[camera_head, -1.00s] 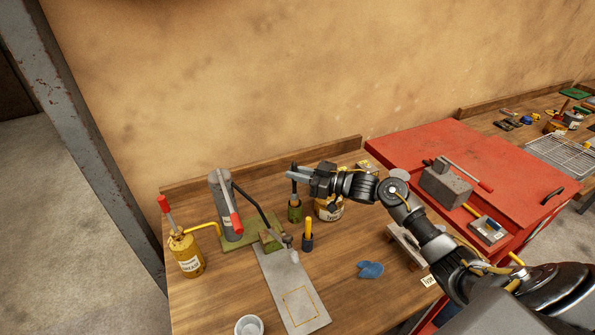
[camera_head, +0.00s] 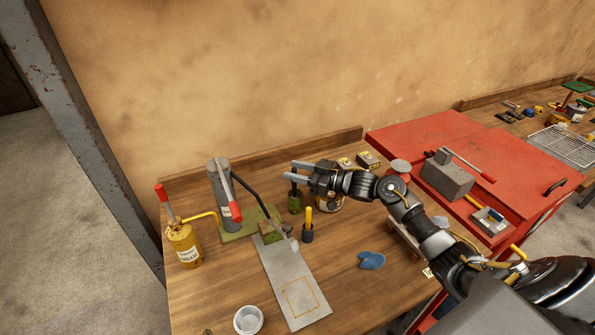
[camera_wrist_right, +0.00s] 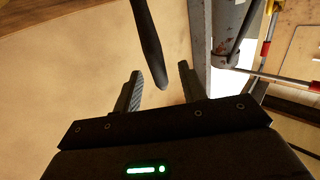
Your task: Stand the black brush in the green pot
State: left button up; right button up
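The green pot (camera_head: 295,204) stands on the wooden bench, right of the lever press. The black brush (camera_head: 294,188) stands in it, its dark handle rising from the mouth; its lower end is hidden inside. My right gripper (camera_head: 291,171) is above the pot with its fingers spread apart. In the right wrist view, the black brush handle (camera_wrist_right: 150,45) reaches between the two open fingers (camera_wrist_right: 160,90), with a gap on each side. My left gripper is not in view.
A dark blue pot with a yellow handle (camera_head: 308,228) stands just in front. The lever press (camera_head: 222,200) and yellow grease can (camera_head: 184,248) are to the left. A tin (camera_head: 330,204) stands under my right wrist. A blue cloth (camera_head: 371,260) lies in front right.

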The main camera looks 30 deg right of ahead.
jog(key=b+v, duration=0.3)
jog(key=v, duration=0.7)
jog(key=shift+s+d, duration=0.25)
jog(key=shift+d, duration=0.05)
jog(key=shift+r, duration=0.1)
dwell(0.8)
